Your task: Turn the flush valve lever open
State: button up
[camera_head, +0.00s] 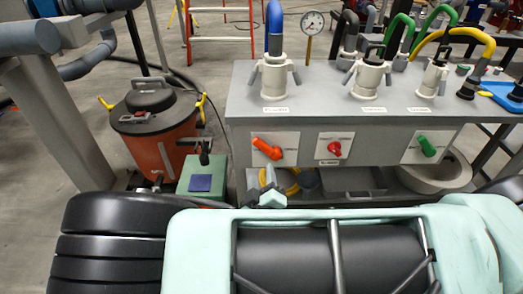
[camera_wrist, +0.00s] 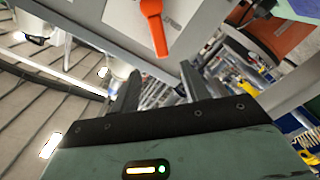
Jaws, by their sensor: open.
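Three coloured valve handles sit on white plates on the front of a grey bench: an orange lever (camera_head: 267,149) at left, a red handle (camera_head: 334,149) in the middle and a green handle (camera_head: 427,146) at right. The labels are too small to read, so I cannot tell which is the flush valve lever. The orange lever slants down to the right in the head view. It also shows large at the top of the wrist view (camera_wrist: 154,24). My gripper (camera_wrist: 158,86) is open and empty, apart from the orange lever.
A white round basin (camera_head: 438,176) sits under the bench at right.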

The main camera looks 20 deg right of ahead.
aim_at(261, 147)
jog(key=x, duration=1.1)
jog(key=shift+w+d+b, duration=0.1)
jog(key=shift+w+b, duration=0.25)
grip_shut()
